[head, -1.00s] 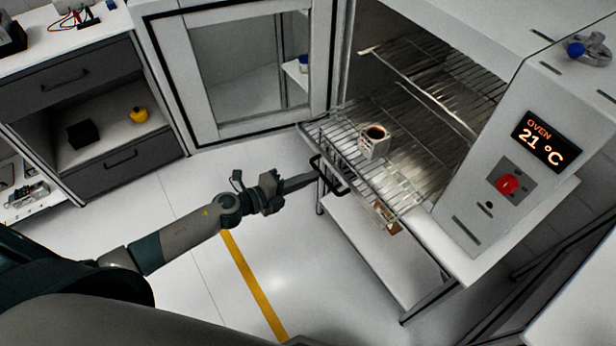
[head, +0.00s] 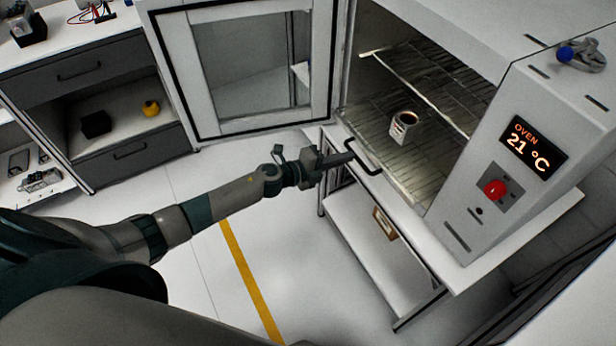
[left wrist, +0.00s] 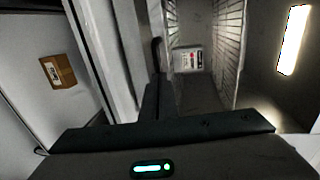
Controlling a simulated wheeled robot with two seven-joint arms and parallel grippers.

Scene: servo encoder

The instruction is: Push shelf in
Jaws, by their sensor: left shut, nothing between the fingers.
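The lower wire shelf (head: 388,150) lies inside the open oven (head: 480,195), with its black front handle (head: 364,160) near the oven's front opening. A white cup with dark contents (head: 404,124) stands upright on this shelf; it also shows in the left wrist view (left wrist: 188,59). My left gripper (head: 345,156) is shut and empty, its fingertips at the handle; I cannot tell whether they touch it. In the left wrist view the left gripper (left wrist: 153,95) points into the oven. My right gripper is not in view.
The oven door (head: 250,80) stands wide open at the left. An upper wire rack (head: 440,85) is in the oven. A small brown box (head: 385,222) sits on the stand below. Drawers (head: 130,150) stand at the far left. The floor in front is clear.

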